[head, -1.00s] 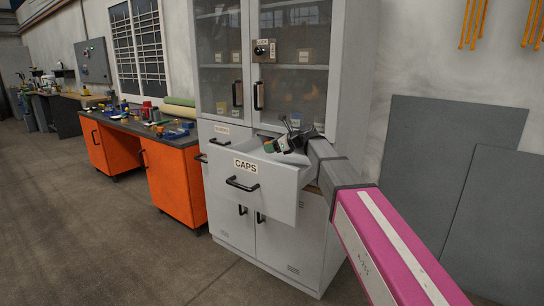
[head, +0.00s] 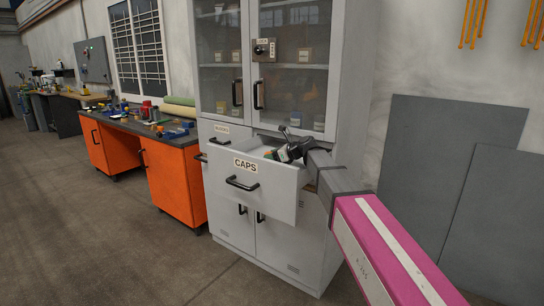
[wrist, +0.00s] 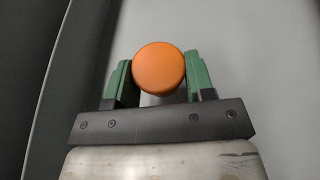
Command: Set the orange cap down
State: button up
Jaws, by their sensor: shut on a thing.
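The orange cap (wrist: 158,68) is round and sits between the green fingertips of my gripper (wrist: 160,80) in the wrist view. The fingers press on it from both sides. In the head view my gripper (head: 273,156) is over the open drawer labelled CAPS (head: 245,184), near its inside. The cap is too small to make out clearly there. In the wrist view a pale grey surface (wrist: 260,60) lies beyond the cap; I cannot tell whether the cap touches it.
The drawer stands out from a grey cabinet (head: 305,235) with glass upper doors. A dark wall edge (wrist: 60,85) runs along the left of the wrist view. An orange workbench (head: 178,180) with tools stands to the left. Grey panels (head: 450,150) lean at the right.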

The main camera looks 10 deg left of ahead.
jog(key=shift+f, duration=0.15)
jog(key=o, duration=0.9)
jog(key=shift+r, duration=0.25)
jog(key=v, duration=1.2)
jog(key=shift+r, duration=0.3)
